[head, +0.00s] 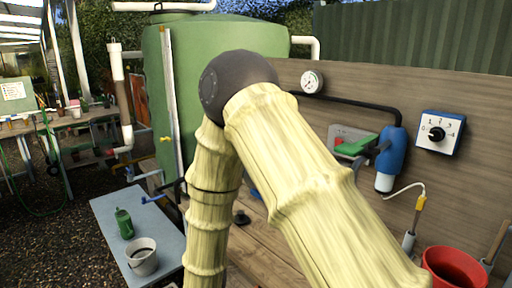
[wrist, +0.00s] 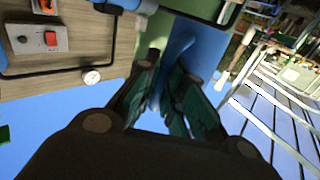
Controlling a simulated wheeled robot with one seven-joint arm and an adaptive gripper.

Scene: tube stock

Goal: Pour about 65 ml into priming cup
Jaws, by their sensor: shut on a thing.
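In the wrist view my gripper (wrist: 168,105) has its dark green fingers closed around a narrow blue part (wrist: 178,58). A wider blue surface (wrist: 205,8) lies beyond it, and I cannot tell whether both belong to one vessel. In the head view my pale arm hides the gripper and most of what it holds; only a bit of blue (head: 254,194) shows beside the arm. I cannot clearly identify the priming cup. A small dark piece (head: 241,217) sits on the wooden bench (head: 262,262). No liquid stream is visible.
A grey side table (head: 112,212) bears a green bottle (head: 124,224) and a whitish pot (head: 142,262). A green tank (head: 215,45) stands behind. A blue pump (head: 392,155), gauge (head: 312,82) and dial box (head: 440,131) are on the wooden wall. A red bucket (head: 455,270) is at lower right.

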